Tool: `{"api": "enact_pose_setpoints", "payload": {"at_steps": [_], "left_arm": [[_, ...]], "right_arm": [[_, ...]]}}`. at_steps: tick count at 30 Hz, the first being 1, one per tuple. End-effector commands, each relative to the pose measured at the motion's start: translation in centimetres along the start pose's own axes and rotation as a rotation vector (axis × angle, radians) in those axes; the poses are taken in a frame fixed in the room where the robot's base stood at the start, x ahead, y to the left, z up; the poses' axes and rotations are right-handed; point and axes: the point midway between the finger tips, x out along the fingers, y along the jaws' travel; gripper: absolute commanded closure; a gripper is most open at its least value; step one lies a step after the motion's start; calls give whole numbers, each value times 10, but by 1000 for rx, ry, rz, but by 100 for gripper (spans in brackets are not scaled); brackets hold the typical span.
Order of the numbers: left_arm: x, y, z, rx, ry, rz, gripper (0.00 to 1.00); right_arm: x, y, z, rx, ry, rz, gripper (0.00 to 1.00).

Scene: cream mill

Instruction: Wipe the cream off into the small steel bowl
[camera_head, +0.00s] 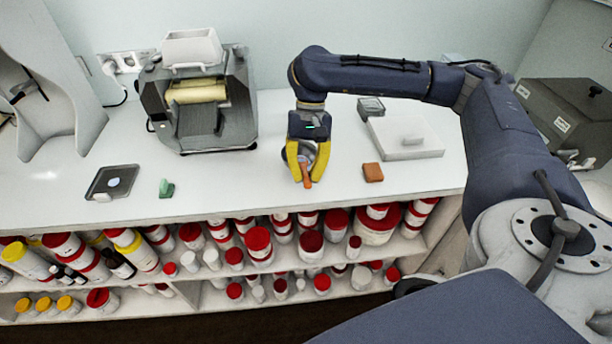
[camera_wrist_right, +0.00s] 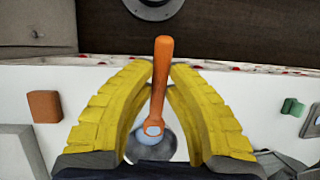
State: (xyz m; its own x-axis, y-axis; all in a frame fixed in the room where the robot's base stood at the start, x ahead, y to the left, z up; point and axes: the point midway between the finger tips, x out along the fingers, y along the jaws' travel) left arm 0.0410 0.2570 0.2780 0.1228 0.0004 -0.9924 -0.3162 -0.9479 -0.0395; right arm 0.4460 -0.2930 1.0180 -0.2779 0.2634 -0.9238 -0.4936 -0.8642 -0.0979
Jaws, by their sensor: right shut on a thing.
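My right gripper (camera_head: 305,178) is shut on the orange handle (camera_head: 307,173) of a small tool, above the white counter near its front edge. The right wrist view shows the handle (camera_wrist_right: 160,80) between the yellow fingers (camera_wrist_right: 160,95), with a pale end at its lower part. The small steel bowl (camera_wrist_right: 172,147) shows behind that end, partly hidden by the fingers. Whether the tool touches the bowl, I cannot tell. Cream on the tool cannot be told apart from its pale end. My left gripper is not in view.
A mill with rollers (camera_head: 200,95) stands at the back left. A dark square plate with a pale disc (camera_head: 113,181) and a green piece (camera_head: 166,188) lie at the front left. A brown block (camera_head: 372,172) and a white flat device (camera_head: 405,138) are right of the gripper. Jars fill shelves below.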

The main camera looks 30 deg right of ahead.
Motion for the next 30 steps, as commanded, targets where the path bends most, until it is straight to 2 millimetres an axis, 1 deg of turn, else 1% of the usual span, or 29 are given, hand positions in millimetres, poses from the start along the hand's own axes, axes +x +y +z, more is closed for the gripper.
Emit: {"api": "enact_pose_setpoints", "payload": {"at_steps": [19,24,30], "left_arm": [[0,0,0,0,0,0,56],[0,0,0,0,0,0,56],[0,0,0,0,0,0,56]], "right_arm": [[-36,-4,14,0,2,-1,100],[-41,-4,16,0,0,0,100],[-43,-4,17,0,0,0,100]]}}
